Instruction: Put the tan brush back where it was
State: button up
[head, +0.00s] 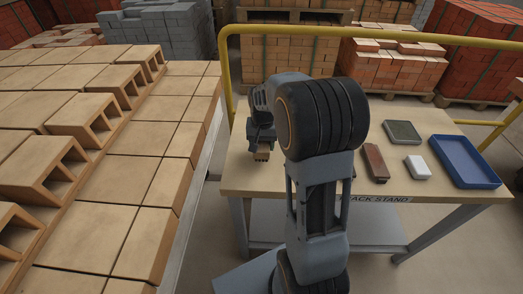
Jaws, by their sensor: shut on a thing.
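My gripper (262,146) is over the left part of the stand's tabletop, left of my arm's big joint. It is shut on a small tan thing, which looks like the tan brush (262,154). Only a small part of the brush shows below the fingers, with a darker lower edge. I cannot tell whether it touches the tabletop. The stand (330,188) is a pale wooden table with partly hidden lettering ending in "ACK STAND" on its front edge.
On the stand's right lie a reddish-brown block-like thing (375,163), a white block (417,167), a grey-green pad (402,132) and an empty-looking blue tray (466,161). A yellow rail (390,35) runs behind. Hollow tan bricks (90,121) fill the left. My arm hides the stand's middle.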

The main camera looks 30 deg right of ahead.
jog(key=shift+w+f, duration=0.1)
jog(key=shift+f, duration=1.5)
jog(key=shift+f, duration=0.1)
jog(key=shift+f+b, duration=0.15)
jog(key=shift+b, duration=0.15)
jog(key=o, duration=0.9)
notch_tip(320, 180, up, 12)
jog(key=shift+p, duration=0.75)
jog(key=s+a+n+t, duration=0.1)
jog(key=s+a+n, duration=0.2)
jog(key=s, duration=0.5)
jog(key=s+a+n+t, duration=0.2)
jog(key=s+a, duration=0.4)
jog(key=s, duration=0.1)
jog(key=shift+s+a+f+n, duration=0.3)
jog(key=shift+s+f+n, duration=0.05)
jog(key=shift+f+n, duration=0.05)
